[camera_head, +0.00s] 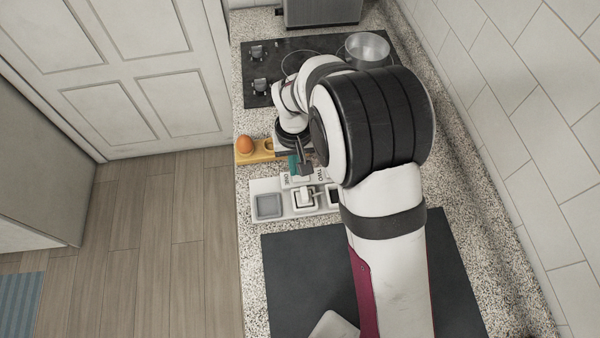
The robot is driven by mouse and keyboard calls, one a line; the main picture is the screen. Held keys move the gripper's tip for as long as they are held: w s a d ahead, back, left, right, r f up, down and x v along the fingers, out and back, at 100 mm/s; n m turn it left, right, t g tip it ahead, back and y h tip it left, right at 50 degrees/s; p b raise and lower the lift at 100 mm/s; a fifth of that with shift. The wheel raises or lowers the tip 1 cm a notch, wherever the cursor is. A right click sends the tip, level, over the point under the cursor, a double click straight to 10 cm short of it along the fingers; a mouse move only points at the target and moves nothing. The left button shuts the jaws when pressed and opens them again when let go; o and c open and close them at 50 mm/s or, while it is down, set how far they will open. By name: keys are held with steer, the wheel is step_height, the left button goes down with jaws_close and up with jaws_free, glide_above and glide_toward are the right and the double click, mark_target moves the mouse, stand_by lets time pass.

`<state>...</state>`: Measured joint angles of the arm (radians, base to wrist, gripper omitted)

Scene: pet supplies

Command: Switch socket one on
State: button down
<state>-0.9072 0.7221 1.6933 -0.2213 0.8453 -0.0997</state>
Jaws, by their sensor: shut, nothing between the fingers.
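A white socket panel (288,213) lies on the counter in the middle of the view. It has a grey square (267,206) at its left, a white block (305,197) in a dark recess at its middle, and a dark part at its right, partly hidden by my arm. Upside-down lettering at its far side looks like "ONE" and "TWO". My gripper (304,161) is shut and empty, pointing down at the panel's far edge. A small teal piece (293,164) shows beside the fingers. I cannot tell whether the fingers touch anything, nor the switch positions.
A yellow-orange holder (258,156) with an orange ball or egg (245,144) sits left of my gripper. A black hob (265,88) with a glass bowl or pot (367,49) is beyond. A dark mat (295,275) lies nearer. A tiled wall bounds the right.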

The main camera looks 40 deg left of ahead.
steer(key=shift+f, duration=0.95)
stand_by(0.3)
steer(key=shift+r, duration=3.55)
steer(key=d+r+m, duration=0.3)
steer(key=d+r, duration=0.2)
steer(key=d, duration=0.4)
steer(key=d+r+m, duration=0.4)
steer(key=d+r, duration=0.1)
steer(key=d, duration=0.5)
steer(key=s+d+r+m+y, duration=0.1)
steer(key=s+d+m, duration=0.6)
steer(key=s+d, duration=0.4)
steer(key=s, duration=0.2)
steer(key=shift+s+d+r+m+y, duration=0.2)
steer(key=shift+s+r+m+y, duration=0.1)
steer(key=shift+y, duration=0.1)
